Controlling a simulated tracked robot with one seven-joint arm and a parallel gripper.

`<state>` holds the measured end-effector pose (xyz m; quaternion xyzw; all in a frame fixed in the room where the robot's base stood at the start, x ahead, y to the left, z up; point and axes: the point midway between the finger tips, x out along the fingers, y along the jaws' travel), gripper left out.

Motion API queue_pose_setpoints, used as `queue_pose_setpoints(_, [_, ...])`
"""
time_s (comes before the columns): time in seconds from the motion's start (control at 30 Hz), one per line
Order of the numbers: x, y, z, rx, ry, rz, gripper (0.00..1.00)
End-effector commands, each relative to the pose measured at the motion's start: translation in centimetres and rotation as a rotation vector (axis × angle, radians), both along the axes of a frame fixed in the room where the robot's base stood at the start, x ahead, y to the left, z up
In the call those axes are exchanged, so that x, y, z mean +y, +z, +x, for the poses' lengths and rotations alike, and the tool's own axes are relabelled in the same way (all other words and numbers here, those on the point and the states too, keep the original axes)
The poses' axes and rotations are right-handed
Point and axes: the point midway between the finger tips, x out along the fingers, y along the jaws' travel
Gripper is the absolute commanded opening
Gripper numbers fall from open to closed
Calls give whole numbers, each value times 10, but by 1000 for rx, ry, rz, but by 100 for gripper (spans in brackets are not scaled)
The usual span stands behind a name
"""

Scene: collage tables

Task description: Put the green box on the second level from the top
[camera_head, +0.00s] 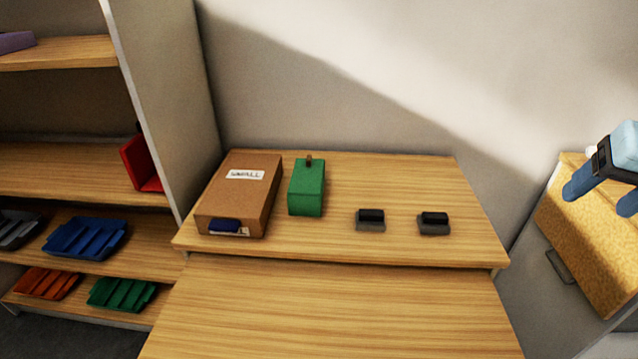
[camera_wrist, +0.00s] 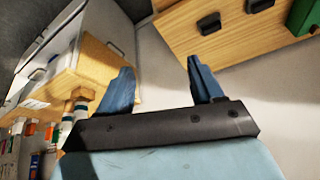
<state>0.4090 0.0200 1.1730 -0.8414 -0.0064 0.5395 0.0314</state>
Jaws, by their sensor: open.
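The green box (camera_head: 307,189) stands on the raised back part of the wooden table, just right of a brown cardboard box. A small brown knob shows at its far end. It also shows in part at the upper right of the wrist view (camera_wrist: 302,16). The shelf unit at the left has several wooden levels; an upper level (camera_head: 70,54) and the one below it (camera_head: 75,172) are in view, and its top is cut off. My gripper (camera_head: 600,200) is at the far right, well away from the green box. Its blue fingers (camera_wrist: 163,85) are apart with nothing between them.
The cardboard box (camera_head: 240,190) has a dark blue item at its front. Two small black-and-grey items (camera_head: 370,220) (camera_head: 433,223) lie right of the green box. A red object (camera_head: 143,165) and coloured trays (camera_head: 87,238) occupy the shelves. A cabinet (camera_head: 585,240) stands right. The front table (camera_head: 330,315) is clear.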

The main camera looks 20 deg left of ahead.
Motion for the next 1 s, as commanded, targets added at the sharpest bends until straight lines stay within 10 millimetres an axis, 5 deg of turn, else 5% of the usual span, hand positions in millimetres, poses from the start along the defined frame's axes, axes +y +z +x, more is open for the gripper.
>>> queue_pose_setpoints(1.0, [177,-70,143,609,-202,506,66])
